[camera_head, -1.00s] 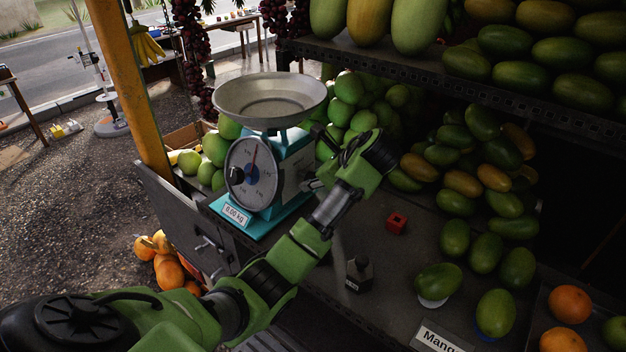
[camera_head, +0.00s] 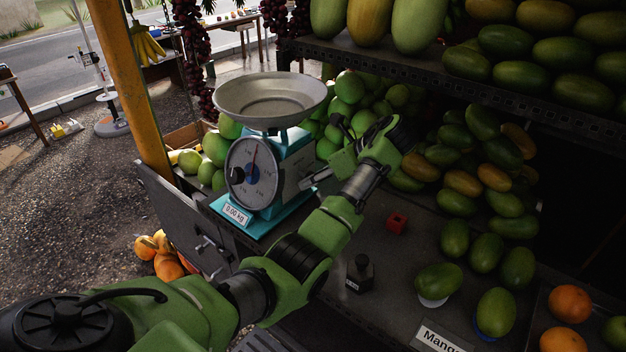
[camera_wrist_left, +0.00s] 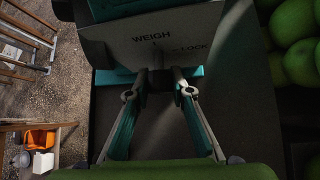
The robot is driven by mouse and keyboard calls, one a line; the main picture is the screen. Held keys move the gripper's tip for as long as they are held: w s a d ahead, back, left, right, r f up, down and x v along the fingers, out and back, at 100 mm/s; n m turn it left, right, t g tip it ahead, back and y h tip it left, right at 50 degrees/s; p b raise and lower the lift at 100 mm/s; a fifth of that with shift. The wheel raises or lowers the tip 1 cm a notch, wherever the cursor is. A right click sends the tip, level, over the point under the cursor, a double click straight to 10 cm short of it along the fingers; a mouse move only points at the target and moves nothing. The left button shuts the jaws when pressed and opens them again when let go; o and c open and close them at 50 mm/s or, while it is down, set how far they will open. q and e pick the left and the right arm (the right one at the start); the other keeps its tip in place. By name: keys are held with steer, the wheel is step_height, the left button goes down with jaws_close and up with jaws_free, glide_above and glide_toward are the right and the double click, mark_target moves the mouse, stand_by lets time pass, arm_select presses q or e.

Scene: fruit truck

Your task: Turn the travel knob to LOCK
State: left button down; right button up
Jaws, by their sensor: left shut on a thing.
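The teal scale (camera_head: 262,185) has a round dial, a metal pan on top and a 0.00 kg sign in front. In the left wrist view, its side panel (camera_wrist_left: 120,45) bears the words WEIGH and LOCK, LOCK lying to the right of WEIGH. The travel knob (camera_wrist_left: 156,60) is a small grey piece below WEIGH, mostly hidden at the fingertips. My left gripper (camera_wrist_left: 160,80) is shut on it; in the head view the gripper (camera_head: 316,180) reaches the scale's right side. Which mark the knob points to is unclear. My right gripper is not in view.
A red cube (camera_head: 397,222) and a dark weight (camera_head: 360,273) lie on the counter (camera_head: 400,260) near my arm. Green fruit (camera_head: 350,88) is heaped behind the scale, mangoes (camera_head: 455,237) to the right. A shelf edge (camera_head: 400,78) runs above. A yellow post (camera_head: 128,90) stands left.

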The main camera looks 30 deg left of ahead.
arm_select(q)
steer(key=c, duration=1.8)
jaws_free()
steer(key=shift+a, duration=0.1)
steer(key=v, duration=1.2)
steer(key=shift+s+f, duration=0.1)
